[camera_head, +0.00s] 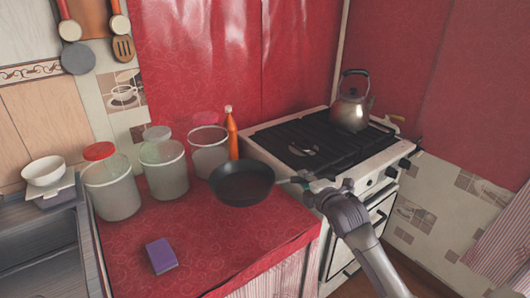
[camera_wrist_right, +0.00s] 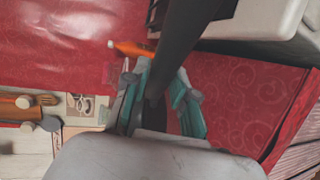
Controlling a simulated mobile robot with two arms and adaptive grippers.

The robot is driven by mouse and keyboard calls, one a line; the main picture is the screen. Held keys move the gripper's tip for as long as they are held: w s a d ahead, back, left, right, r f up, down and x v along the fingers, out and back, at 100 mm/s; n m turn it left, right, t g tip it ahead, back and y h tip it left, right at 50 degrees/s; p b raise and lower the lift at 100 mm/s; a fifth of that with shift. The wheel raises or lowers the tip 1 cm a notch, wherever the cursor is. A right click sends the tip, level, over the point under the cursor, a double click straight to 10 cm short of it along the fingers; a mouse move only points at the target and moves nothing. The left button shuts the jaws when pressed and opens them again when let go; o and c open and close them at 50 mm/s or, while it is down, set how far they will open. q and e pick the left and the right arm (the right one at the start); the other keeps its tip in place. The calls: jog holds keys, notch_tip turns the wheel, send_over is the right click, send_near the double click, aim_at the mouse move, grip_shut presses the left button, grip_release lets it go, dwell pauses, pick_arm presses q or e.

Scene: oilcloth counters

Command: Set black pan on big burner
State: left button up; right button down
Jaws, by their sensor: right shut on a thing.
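A black pan (camera_head: 242,186) is at the right end of the red counter, close to the stove's left side. I cannot tell whether its base touches the counter or is slightly above it. My right gripper (camera_head: 299,181) is shut on its handle, in front of the stove. In the right wrist view the dark handle (camera_wrist_right: 184,38) runs up from between the teal fingers of the gripper (camera_wrist_right: 160,95). The stove (camera_head: 325,148) has a black grate over its burners; the burner sizes are hard to tell. My left gripper is not in view.
A metal kettle (camera_head: 350,108) stands on the stove's back right. Several canisters and an orange bottle (camera_head: 232,135) stand behind the pan. A purple sponge (camera_head: 161,255) lies on the red counter (camera_head: 215,250). The stove's left and front grate areas look clear except for a small shiny item.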

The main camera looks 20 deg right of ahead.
jog(key=s+a+r, duration=0.1)
jog(key=s+a, duration=0.4)
jog(key=s, duration=0.5)
jog(key=s+a+r+p, duration=0.1)
jog(key=s+a, duration=0.4)
jog(key=s, duration=0.5)
jog(key=shift+s+a+r+h, duration=0.25)
jog(key=shift+s+a+h, duration=0.05)
jog(key=shift+p, duration=0.3)
